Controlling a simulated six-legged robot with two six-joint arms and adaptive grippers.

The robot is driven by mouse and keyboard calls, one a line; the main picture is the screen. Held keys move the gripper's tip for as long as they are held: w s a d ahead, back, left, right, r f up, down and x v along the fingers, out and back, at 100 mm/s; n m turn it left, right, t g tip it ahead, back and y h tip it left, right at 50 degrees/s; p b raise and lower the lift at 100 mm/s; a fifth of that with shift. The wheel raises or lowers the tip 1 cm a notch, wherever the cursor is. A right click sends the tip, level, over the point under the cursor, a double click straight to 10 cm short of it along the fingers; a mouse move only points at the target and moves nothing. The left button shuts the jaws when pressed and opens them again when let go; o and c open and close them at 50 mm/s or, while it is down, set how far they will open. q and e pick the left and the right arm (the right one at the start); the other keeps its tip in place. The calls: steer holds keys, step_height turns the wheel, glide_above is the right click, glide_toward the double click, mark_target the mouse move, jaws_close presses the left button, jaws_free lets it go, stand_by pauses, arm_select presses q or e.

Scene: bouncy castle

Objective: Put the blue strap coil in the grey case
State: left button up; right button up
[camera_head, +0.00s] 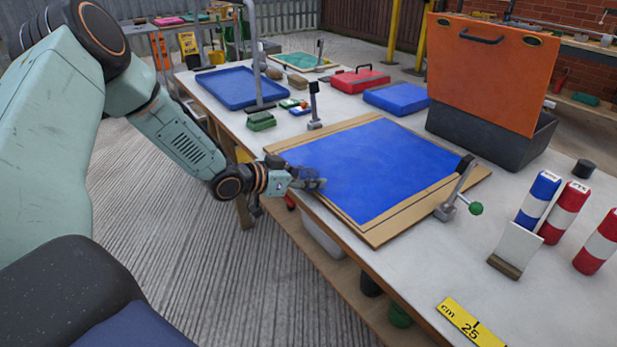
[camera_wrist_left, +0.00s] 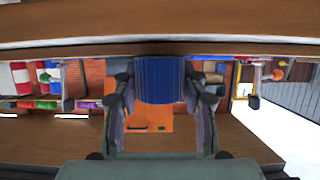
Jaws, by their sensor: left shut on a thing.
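The grey case (camera_head: 480,133) stands at the back right of the bench. Its orange lid (camera_head: 485,75) is raised, and its inside is hidden from the head view. My left gripper (camera_head: 312,183) is low over the left edge of the blue panel, well apart from the case. In the left wrist view the blue strap coil (camera_wrist_left: 160,80) sits between the two fingers, which are shut on it. In the head view the coil is hard to tell from the fingers and the blue panel. The orange lid also shows beyond the coil in the wrist view (camera_wrist_left: 155,122). My right gripper is not in view.
The blue panel (camera_head: 375,165) in a wooden frame has upright clamps at its back and right. Striped cylinders (camera_head: 566,212) and a white block (camera_head: 514,248) stand at the right. A blue tray (camera_head: 235,87), red case (camera_head: 359,79) and blue box (camera_head: 396,98) are farther back.

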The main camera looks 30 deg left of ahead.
arm_select(q)
steer(key=shift+f, duration=0.15)
steer(key=o, duration=1.1)
steer(key=shift+f, duration=0.1)
steer(key=shift+o, duration=0.3)
